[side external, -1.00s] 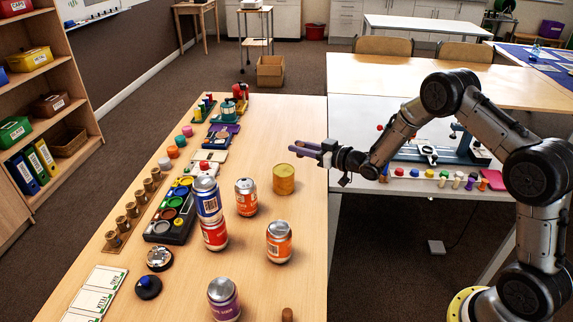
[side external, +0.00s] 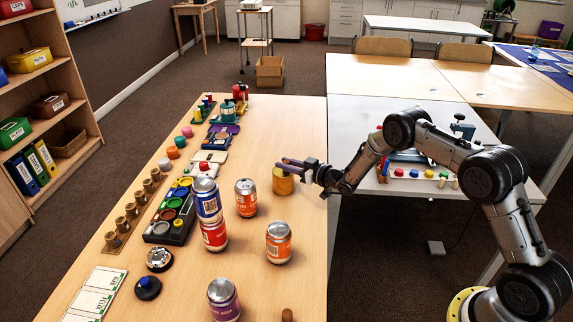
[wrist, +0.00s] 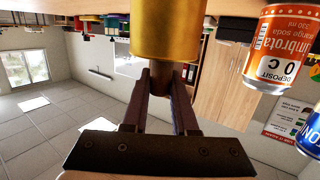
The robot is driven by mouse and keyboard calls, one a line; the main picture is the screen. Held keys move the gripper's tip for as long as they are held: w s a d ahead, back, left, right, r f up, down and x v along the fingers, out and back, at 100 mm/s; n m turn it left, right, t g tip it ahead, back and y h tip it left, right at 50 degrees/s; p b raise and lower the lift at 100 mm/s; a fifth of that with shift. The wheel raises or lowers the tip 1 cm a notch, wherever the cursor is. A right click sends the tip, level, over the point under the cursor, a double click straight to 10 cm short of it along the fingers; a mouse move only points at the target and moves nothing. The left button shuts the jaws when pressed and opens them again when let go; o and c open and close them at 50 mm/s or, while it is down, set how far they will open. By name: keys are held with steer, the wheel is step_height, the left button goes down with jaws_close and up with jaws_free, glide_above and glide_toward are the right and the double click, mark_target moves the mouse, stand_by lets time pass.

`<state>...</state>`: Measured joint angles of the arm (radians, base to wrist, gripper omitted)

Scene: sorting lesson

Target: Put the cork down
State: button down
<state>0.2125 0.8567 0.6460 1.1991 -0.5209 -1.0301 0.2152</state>
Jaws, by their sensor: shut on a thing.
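My gripper (side external: 284,163) is shut on the cork, a short brown cylinder that shows between the fingertips in the wrist view (wrist: 160,76). In the side view the cork is hidden behind the fingers. The fingers are over the top of a gold tin (side external: 283,184), which stands near the table's right edge. In the upside-down wrist view the cork borders the gold tin (wrist: 166,30). I cannot tell whether they touch. Another brown cork-like piece (side external: 287,314) stands at the bottom edge of the side view.
Orange cans (side external: 245,198) (side external: 279,242), a blue can (side external: 207,200) stacked on a red one (side external: 214,235) and a purple can (side external: 223,299) stand nearby. A row of brown pegs (side external: 131,210) lines the left side. The table between the front orange can and right edge is clear.

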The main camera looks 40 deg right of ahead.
steer(key=c, duration=0.7)
jaws_free()
